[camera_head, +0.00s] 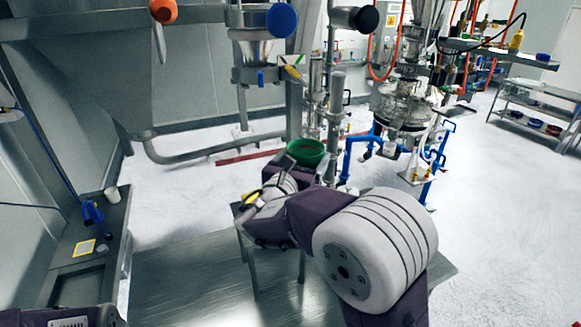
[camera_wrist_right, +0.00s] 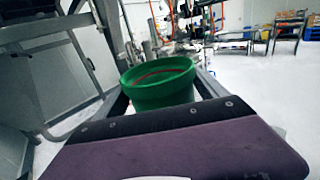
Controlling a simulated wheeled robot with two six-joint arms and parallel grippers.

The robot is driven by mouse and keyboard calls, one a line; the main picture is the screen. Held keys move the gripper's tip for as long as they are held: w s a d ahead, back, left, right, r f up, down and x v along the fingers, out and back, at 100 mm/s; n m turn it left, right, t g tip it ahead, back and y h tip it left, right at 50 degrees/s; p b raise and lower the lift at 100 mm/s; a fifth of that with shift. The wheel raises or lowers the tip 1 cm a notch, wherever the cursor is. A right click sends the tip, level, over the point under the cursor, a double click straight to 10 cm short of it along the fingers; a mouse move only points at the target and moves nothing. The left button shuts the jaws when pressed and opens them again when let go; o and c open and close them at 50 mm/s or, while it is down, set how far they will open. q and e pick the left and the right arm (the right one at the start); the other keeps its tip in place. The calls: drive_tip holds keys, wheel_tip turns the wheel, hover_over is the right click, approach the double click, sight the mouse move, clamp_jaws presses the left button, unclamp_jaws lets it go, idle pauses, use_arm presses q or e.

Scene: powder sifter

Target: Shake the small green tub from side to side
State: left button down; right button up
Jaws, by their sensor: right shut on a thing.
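The small green tub (camera_head: 306,152) shows just beyond the end of my right arm in the head view, above the far edge of the steel table. My right gripper (camera_head: 290,165) is shut on the tub; its fingers are mostly hidden behind the wrist. The lower part of the tub is hidden by the purple gripper body. My left gripper does not show; only a bit of my left arm shows at the bottom left.
A steel table (camera_head: 190,285) lies below my right arm. A side bench (camera_head: 90,265) at the left holds a white cup (camera_head: 112,194), a blue item (camera_head: 92,212) and a yellow-edged square (camera_head: 84,248). A steel hopper vessel (camera_head: 405,105) with blue legs stands behind. Open floor lies at the right.

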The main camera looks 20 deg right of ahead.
drive_tip(key=shift+r, duration=0.1)
wheel_tip(320, 180, up, 5)
drive_tip(key=p, duration=0.3)
drive_tip(key=shift+p, duration=0.4)
drive_tip(key=shift+a, duration=0.1)
